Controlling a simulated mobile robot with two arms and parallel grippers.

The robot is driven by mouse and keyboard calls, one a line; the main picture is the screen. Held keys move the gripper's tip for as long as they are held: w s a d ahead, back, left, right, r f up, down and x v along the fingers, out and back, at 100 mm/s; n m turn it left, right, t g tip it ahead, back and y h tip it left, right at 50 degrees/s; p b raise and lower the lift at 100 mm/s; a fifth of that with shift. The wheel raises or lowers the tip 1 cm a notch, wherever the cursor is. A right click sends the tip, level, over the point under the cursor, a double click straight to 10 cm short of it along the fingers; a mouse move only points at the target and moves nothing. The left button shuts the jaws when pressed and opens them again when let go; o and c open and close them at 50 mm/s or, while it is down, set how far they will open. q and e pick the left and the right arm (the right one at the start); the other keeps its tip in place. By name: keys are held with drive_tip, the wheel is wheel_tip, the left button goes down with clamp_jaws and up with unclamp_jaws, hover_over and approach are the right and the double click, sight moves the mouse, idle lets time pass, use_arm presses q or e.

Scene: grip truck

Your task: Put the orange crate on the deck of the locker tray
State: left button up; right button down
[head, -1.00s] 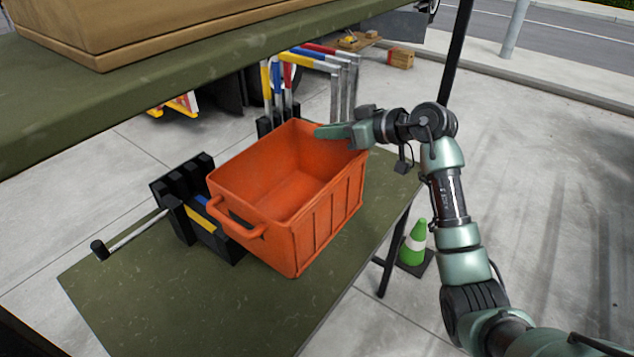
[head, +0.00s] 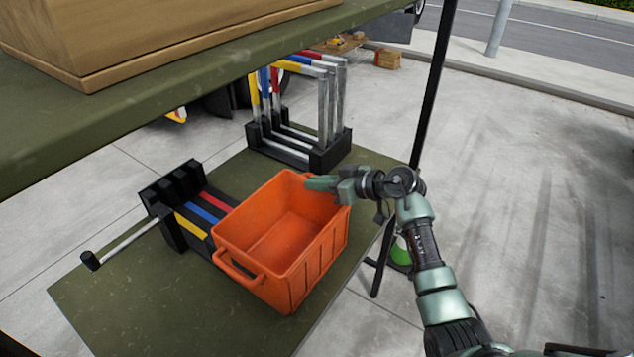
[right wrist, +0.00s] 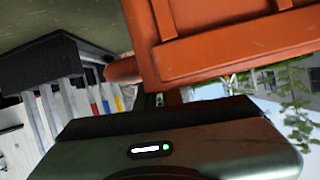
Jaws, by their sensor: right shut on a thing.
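The orange crate (head: 316,262) is open-topped and empty inside. It is upright over the lower green shelf (head: 130,315), at its right part; I cannot tell whether its base touches the shelf. My right gripper (head: 325,184) is at the crate's far right rim and shut on its far handle, which it hides in the head view. In the right wrist view the crate wall (right wrist: 225,40) fills the top, close to the gripper. My left gripper is out of view. I cannot tell which surface is the locker tray's deck.
A black rack with coloured bars (head: 200,212) lies just left of the crate. Another rack with upright bars (head: 318,150) stands behind it. An upper green shelf (head: 150,120) with a wooden box (head: 150,35) overhangs at left. A dark post (head: 432,100) rises at right.

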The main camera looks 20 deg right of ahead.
drive_tip(key=c, duration=1.6)
unclamp_jaws()
drive_tip(key=shift+o, duration=0.2)
